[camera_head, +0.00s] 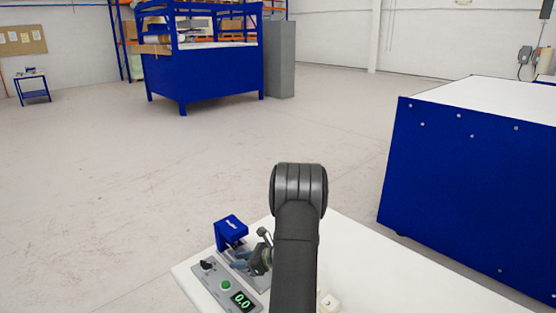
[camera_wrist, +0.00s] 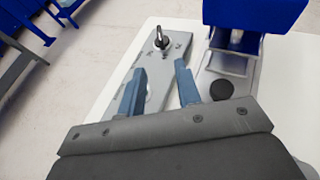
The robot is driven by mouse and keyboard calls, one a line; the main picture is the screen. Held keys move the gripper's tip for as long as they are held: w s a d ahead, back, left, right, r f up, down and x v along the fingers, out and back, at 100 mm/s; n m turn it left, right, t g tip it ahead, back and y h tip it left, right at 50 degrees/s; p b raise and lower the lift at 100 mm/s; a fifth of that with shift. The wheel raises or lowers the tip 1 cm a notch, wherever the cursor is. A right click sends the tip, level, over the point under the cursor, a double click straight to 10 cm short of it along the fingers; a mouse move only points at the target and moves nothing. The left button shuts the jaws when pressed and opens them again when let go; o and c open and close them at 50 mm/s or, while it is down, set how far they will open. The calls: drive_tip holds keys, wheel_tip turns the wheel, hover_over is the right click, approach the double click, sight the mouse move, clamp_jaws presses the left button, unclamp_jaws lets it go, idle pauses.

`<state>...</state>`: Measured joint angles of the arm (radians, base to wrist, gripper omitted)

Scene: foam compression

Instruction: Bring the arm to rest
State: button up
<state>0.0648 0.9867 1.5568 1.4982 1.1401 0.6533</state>
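My gripper (camera_wrist: 159,66) shows in the wrist view with its two blue-grey fingers apart and nothing between them. It hangs above the grey control panel (camera_wrist: 156,88), near a black and metal knob (camera_wrist: 161,41). In the head view my gripper (camera_head: 245,263) is low over the white table, partly hidden behind my dark arm. The control panel (camera_head: 213,279) lies beside it with a green button (camera_head: 225,286) and a display (camera_head: 242,300) reading 0.0. I cannot tell whether the gripper touches anything.
A blue press (camera_head: 231,230) stands behind the panel; it also shows in the wrist view (camera_wrist: 255,14), with a black disc (camera_wrist: 221,90) in front. A small cream block (camera_head: 329,302) sits right of my arm. A large blue cabinet (camera_head: 470,190) stands right. The table's right part is clear.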

sight(209, 263)
drive_tip(key=x, duration=1.3)
drive_tip(key=shift+w+a+f, duration=0.1)
drive_tip(key=shift+w+a, duration=0.05)
drive_tip(key=shift+a, duration=0.15)
drive_tip(key=shift+d, duration=0.1)
